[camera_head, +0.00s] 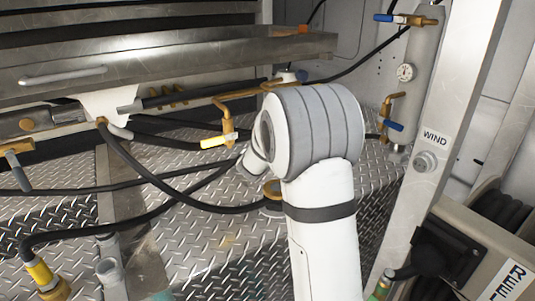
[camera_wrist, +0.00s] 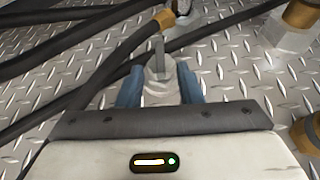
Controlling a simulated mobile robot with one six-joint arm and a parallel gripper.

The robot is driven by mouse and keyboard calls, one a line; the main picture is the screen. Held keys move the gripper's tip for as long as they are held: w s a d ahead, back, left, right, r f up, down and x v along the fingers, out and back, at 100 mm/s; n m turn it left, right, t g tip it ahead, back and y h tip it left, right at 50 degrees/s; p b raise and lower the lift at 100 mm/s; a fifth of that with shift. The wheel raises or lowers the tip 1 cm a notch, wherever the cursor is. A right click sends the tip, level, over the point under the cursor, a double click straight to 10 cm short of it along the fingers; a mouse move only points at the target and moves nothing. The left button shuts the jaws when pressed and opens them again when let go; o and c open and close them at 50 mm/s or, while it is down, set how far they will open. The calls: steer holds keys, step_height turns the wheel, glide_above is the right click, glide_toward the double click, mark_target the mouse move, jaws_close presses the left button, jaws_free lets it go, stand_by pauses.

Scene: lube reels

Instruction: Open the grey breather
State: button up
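In the wrist view a grey fitting (camera_wrist: 161,88) with a thin upright grey lever stands between the two blue fingers of my gripper (camera_wrist: 159,86). It may be the grey breather, but no label shows. The fingers flank it closely; I cannot tell whether they press on it. A brass fitting (camera_wrist: 163,18) on a black hose lies just beyond the lever. In the head view my white arm covers the middle, and my gripper's fingers are hidden behind it.
Black hoses (camera_head: 160,184) cross the tread-plate floor (camera_head: 215,235). A yellow-handled valve (camera_head: 219,141) hangs left of my arm. A brass-topped fitting (camera_head: 272,189) stands close beside my arm. A metal post (camera_head: 455,110) marked WIND and a reel box (camera_head: 490,245) stand at right.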

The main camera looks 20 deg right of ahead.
steer(key=x, duration=0.5)
steer(key=shift+s, duration=0.1)
jaws_close()
